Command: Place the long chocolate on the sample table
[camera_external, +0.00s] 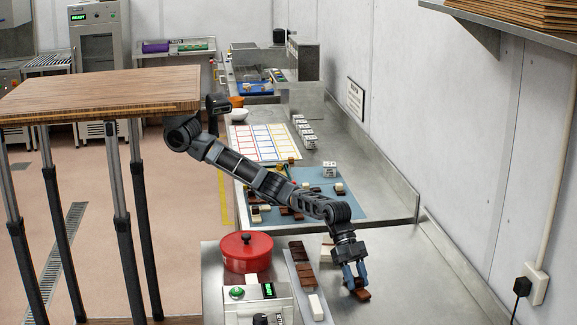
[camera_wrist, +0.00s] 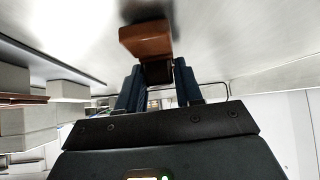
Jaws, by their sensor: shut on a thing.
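My gripper (camera_external: 356,284) is low over the steel bench (camera_external: 400,270) at the front right, pointing down. It is shut on a brown chocolate (camera_external: 362,295). In the wrist view the brown chocolate (camera_wrist: 147,40) sits between the blue fingers and sticks out past their tips, close to a pale metal surface. Whether it touches that surface I cannot tell. Its middle part is dark and partly hidden by the fingers. I see no label that marks out the sample table.
A grey tray (camera_external: 296,263) left of my gripper holds dark, brown and white bars. A red lidded pot (camera_external: 246,252) and a control box (camera_external: 258,296) stand further left. A blue mat (camera_external: 345,207) with several chocolates lies behind. The bench right of my gripper is clear.

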